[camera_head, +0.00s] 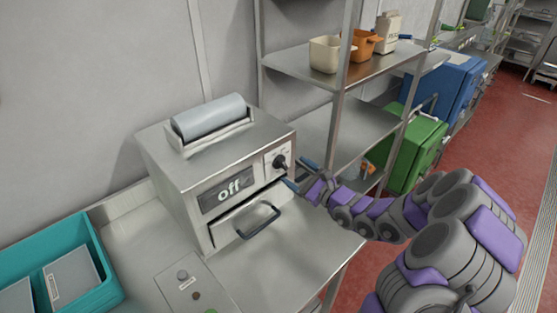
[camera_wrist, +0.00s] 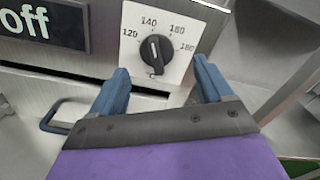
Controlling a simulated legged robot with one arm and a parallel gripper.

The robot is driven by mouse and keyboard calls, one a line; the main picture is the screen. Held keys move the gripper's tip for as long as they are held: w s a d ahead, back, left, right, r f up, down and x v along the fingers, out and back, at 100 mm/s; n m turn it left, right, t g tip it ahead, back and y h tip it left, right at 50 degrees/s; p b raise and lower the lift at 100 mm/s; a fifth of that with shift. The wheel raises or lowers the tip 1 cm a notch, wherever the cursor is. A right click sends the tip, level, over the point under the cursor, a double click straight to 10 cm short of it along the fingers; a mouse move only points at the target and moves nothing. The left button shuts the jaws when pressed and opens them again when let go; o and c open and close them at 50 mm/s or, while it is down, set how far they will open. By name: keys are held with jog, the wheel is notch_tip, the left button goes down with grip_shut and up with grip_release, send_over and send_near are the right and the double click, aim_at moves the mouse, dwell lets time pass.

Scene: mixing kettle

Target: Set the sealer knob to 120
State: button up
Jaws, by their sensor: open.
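The sealer (camera_head: 210,165) is a grey metal box on the steel table, with a film roll on top. Its display (camera_head: 228,189) reads "off", and the display also shows in the wrist view (camera_wrist: 45,24). The black sealer knob (camera_head: 280,161) is on a white dial plate at the right of the front. In the wrist view, the knob (camera_wrist: 156,51) has its white mark pointing up, near 140; 120 is printed to its left. My gripper (camera_wrist: 160,82) is open, its two blue fingers just below the knob and either side of it, apart from it. In the head view, my gripper (camera_head: 300,175) is right of the knob.
A drawer handle (camera_head: 259,220) sticks out below the display. A teal bin (camera_head: 112,270) with grey packs stands at the left. A metal shelf rack (camera_head: 345,85) stands right of the sealer, with green and blue containers beyond it.

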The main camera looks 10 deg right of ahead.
aim_at(284, 166)
jog(key=x, duration=0.3)
jog(key=shift+a+p, duration=0.1)
jog(key=shift+p, duration=0.2)
jog(key=shift+a, duration=0.25)
jog(key=shift+a+r, duration=0.1)
jog(key=shift+a, duration=0.45)
jog(key=shift+w+d, duration=0.15)
jog(key=shift+d, duration=0.45)
jog(key=shift+c, duration=0.2)
jog(key=shift+a, duration=0.55)
jog(key=c, duration=0.7)
jog(key=shift+d, duration=0.3)
grip_shut()
